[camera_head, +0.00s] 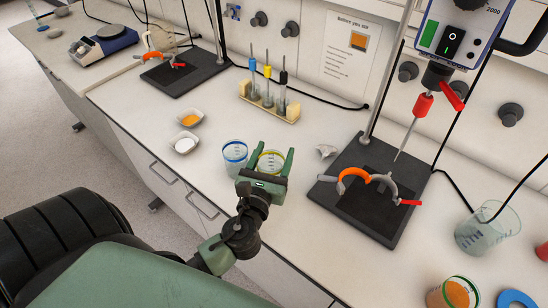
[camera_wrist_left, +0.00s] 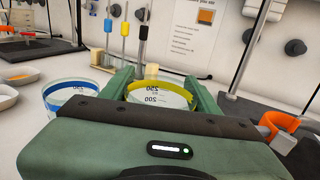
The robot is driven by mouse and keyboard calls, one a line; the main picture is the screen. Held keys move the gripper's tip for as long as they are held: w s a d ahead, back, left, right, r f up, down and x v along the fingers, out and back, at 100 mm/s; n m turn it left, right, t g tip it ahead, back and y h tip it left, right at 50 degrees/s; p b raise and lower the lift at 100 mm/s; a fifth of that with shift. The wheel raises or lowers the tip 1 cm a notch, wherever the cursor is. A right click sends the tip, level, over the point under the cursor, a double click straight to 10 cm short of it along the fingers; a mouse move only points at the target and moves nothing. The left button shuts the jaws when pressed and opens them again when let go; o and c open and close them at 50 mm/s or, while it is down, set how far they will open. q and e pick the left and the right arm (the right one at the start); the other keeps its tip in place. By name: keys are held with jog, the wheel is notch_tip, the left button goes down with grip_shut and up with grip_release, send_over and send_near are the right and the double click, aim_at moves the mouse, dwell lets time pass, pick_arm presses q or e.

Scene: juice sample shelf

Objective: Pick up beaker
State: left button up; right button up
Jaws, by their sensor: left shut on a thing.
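A glass beaker with a yellow rim band (camera_head: 271,161) stands near the counter's front edge. It also shows in the left wrist view (camera_wrist_left: 160,92), between the two green fingers. My left gripper (camera_head: 265,160) is shut on this beaker, one finger on each side. I cannot tell whether the beaker is off the counter, as the gripper hides its lower part. A second beaker with a blue band (camera_head: 235,155) stands just left of the gripper, and it also shows in the left wrist view (camera_wrist_left: 70,97). My right gripper is not in view.
Two small white dishes (camera_head: 184,143) lie left of the beakers. A rack with coloured pipettes (camera_head: 270,106) stands behind. A dark stand base with a clamp (camera_head: 365,200) is at right. A large empty beaker (camera_head: 485,232) and an orange-filled beaker (camera_head: 455,292) are further right.

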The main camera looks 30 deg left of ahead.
pick_arm(q)
notch_tip(320, 180, up, 16)
jog(key=p, duration=0.3)
dwell(0.6)
jog(key=shift+r, duration=0.1)
dwell(0.4)
